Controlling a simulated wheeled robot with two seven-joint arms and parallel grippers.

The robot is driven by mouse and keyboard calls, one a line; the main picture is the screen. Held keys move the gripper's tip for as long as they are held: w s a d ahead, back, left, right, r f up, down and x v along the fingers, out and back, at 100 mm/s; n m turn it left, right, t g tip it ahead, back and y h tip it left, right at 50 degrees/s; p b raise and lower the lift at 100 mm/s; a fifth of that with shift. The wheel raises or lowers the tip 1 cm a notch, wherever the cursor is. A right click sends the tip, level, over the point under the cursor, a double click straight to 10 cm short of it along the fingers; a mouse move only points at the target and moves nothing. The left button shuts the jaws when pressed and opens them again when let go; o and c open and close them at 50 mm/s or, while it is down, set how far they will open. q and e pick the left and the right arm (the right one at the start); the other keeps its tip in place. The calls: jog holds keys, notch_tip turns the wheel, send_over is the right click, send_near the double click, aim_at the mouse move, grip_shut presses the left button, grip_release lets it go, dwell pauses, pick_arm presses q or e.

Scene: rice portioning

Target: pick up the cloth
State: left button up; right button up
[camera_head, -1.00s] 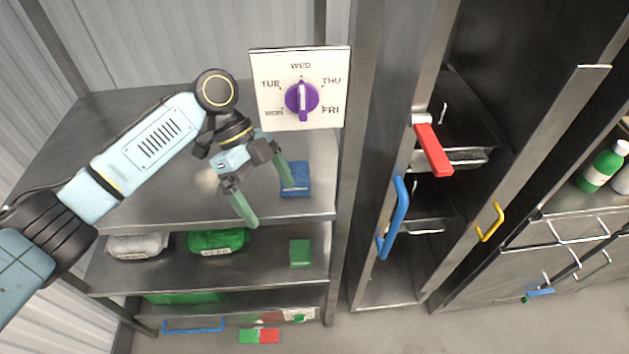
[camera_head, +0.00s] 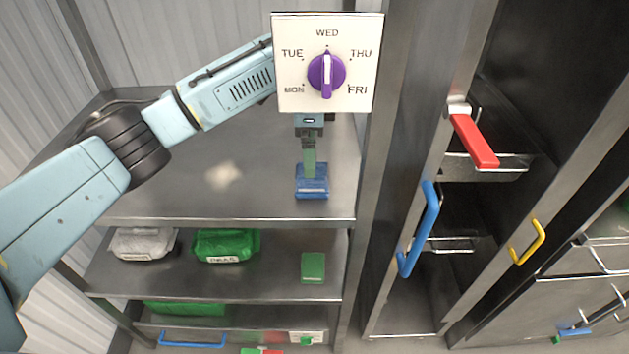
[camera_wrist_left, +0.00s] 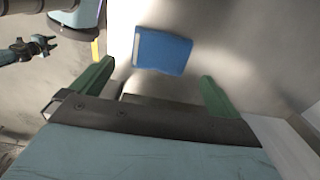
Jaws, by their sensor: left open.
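The cloth, a blue folded piece (camera_head: 312,188), lies on the top metal shelf near its front edge. It also shows in the left wrist view (camera_wrist_left: 162,50), flat on the shelf ahead of the fingers. My left gripper (camera_head: 308,163) is over the cloth, its green fingers pointing down at it. In the left wrist view its fingers (camera_wrist_left: 157,72) are apart on either side of the cloth, with nothing held. The dial board hides part of my left wrist. A dark, gripper-like part of mine shows small at the left wrist view's upper left; its jaws are unclear.
The dial board (camera_head: 288,100) with a purple knob hangs in front of the top shelf (camera_head: 180,200). Green (camera_head: 225,245) and grey (camera_head: 143,243) packs and a green block (camera_head: 313,267) sit on the shelf below. A steel cabinet with a red handle (camera_head: 474,140) stands right.

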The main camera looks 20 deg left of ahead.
pick_arm(q)
notch_tip(320, 180, down, 7)
jog(key=shift+w+d+f, duration=0.1)
jog(key=shift+w+f, duration=0.05)
jog(key=shift+f, duration=0.05)
dwell(0.3)
jog(key=shift+c, duration=0.3)
jog(key=c, duration=0.6)
jog(key=shift+c, duration=0.2)
jog(key=shift+r, duration=0.1)
jog(key=shift+r, duration=0.5)
jog(key=r, duration=0.4)
jog(key=a+r, duration=0.1)
jog(key=r, duration=0.1)
jog(key=s+a, duration=0.2)
jog(key=a, duration=0.7)
jog(key=s+a, duration=0.3)
jog(key=a, duration=0.6)
jog(key=shift+s, duration=0.25)
